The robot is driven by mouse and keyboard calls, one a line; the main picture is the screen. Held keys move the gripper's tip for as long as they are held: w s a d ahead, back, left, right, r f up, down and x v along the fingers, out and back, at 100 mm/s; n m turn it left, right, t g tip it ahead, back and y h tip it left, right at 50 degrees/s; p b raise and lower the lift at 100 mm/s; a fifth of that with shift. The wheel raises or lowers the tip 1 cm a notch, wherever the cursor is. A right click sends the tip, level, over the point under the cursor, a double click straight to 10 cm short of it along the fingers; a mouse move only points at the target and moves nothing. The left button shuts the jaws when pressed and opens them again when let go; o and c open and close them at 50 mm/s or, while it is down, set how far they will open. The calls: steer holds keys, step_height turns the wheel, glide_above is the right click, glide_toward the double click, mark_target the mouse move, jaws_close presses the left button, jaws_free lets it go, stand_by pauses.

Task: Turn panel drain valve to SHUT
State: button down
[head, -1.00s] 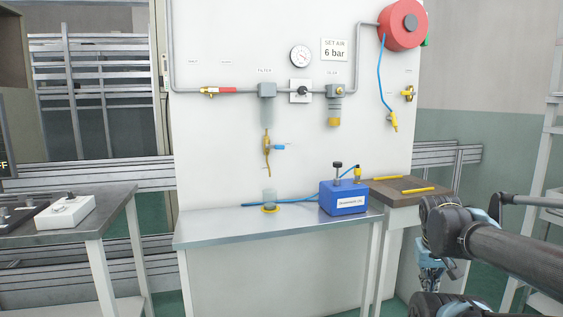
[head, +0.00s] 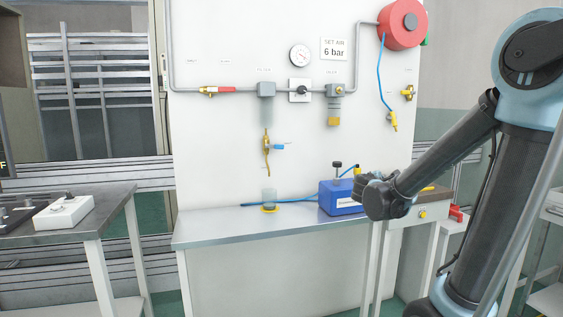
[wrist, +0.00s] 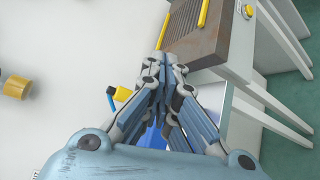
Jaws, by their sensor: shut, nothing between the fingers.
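The drain valve (head: 267,147) is a thin brass fitting hanging below the filter on the white panel. Its small blue handle (head: 279,147) sticks out sideways to the right. The writing beside it is too small to read. My gripper (wrist: 166,62) is shut and empty in the wrist view, its fingertips together in front of the wooden block's edge. In the head view, my wrist is in front of the blue box, right of and lower than the valve, and hides the fingers. The valve is not identifiable in the wrist view.
The blue box (head: 337,197) stands on the metal bench (head: 225,228), partly behind my wrist. A dark wooden-topped table (wrist: 211,38) with yellow sticks is at right. Space before the valve is clear.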

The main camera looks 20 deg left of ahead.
mark_target(274, 146)
steer(key=w+a+n+t+y, duration=0.1)
steer(key=a+n+y, duration=0.1)
steer(key=a, duration=0.4)
steer(key=w+a+r+n+t+y, duration=0.1)
steer(key=a+n+y, duration=0.1)
steer(key=a+n, duration=0.2)
steer(key=w+a+r+n+t+y, duration=0.1)
steer(key=a+n+y, duration=0.1)
steer(key=a, duration=0.5)
steer(key=shift+w+a+r+n+t, duration=0.15)
steer(key=shift+a+n+t, duration=0.2)
steer(key=shift+n, duration=0.45)
steer(key=s+a+f+n+g+y, duration=0.15)
steer(key=a+n+y, duration=0.35)
steer(key=a, duration=0.5)
steer(key=s+a+f+n+y, duration=0.2)
steer(key=s+a+n+y, duration=0.15)
steer(key=a+n, duration=0.45)
steer(key=w+a+r, duration=0.6)
steer(key=w, duration=0.3)
steer(key=shift+m, duration=0.3)
steer(key=shift+w, duration=0.1)
